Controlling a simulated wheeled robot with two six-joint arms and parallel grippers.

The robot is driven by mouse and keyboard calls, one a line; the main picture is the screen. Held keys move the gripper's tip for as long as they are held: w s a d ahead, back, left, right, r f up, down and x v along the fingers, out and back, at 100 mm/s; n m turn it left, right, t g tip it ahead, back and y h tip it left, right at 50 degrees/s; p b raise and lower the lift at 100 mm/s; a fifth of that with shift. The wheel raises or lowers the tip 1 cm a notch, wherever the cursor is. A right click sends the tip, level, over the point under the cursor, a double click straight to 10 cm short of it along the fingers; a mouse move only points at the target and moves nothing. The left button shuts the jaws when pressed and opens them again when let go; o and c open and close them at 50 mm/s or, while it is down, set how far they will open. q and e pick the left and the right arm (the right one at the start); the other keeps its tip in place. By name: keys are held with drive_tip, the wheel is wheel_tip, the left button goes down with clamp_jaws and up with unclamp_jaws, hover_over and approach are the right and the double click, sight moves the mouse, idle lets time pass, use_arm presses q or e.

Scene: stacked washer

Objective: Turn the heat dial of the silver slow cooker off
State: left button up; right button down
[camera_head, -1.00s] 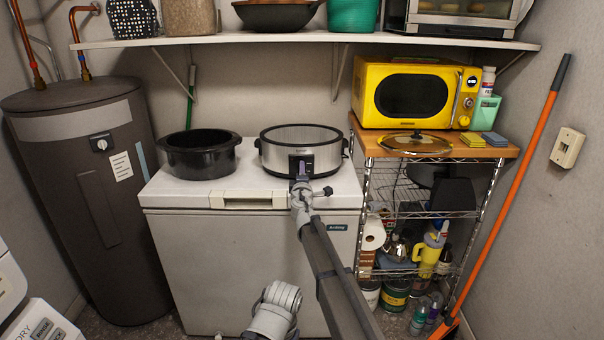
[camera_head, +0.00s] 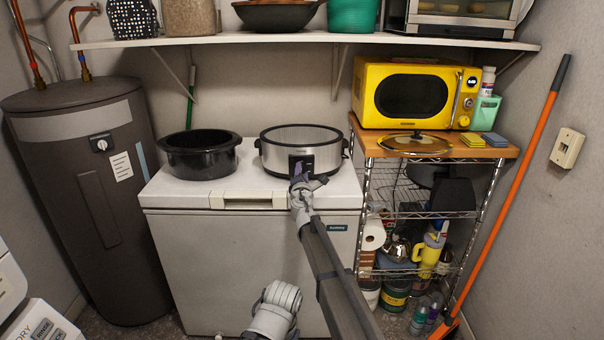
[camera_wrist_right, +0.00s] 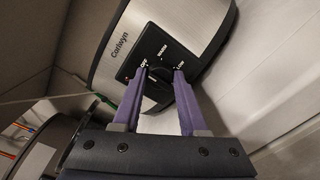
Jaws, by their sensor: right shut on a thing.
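The silver slow cooker (camera_head: 275,150) stands on the right part of the white chest freezer's lid, with its black control panel facing me. It also shows in the right wrist view (camera_wrist_right: 195,25), tilted in the picture. My right gripper (camera_head: 299,170) is at the front of that panel. In the right wrist view its purple fingers (camera_wrist_right: 162,76) reach the panel, one on each side of the dark heat dial (camera_wrist_right: 158,92), and are shut on it. The fingers partly hide the dial, and its exact setting is hard to read. My left gripper is not in view.
A black pot (camera_head: 199,158) stands left of the cooker on the freezer (camera_head: 250,260). A wire rack with a wooden top (camera_head: 480,152) stands close on the right, holding a yellow microwave (camera_head: 412,95) and a glass lid (camera_head: 414,144). A wall shelf (camera_head: 300,38) runs above.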

idle(0.4)
drive_tip(key=shift+c, duration=2.2)
unclamp_jaws()
drive_tip(key=shift+s, duration=0.15)
drive_tip(key=s, duration=0.7)
drive_tip(key=shift+s, duration=0.3)
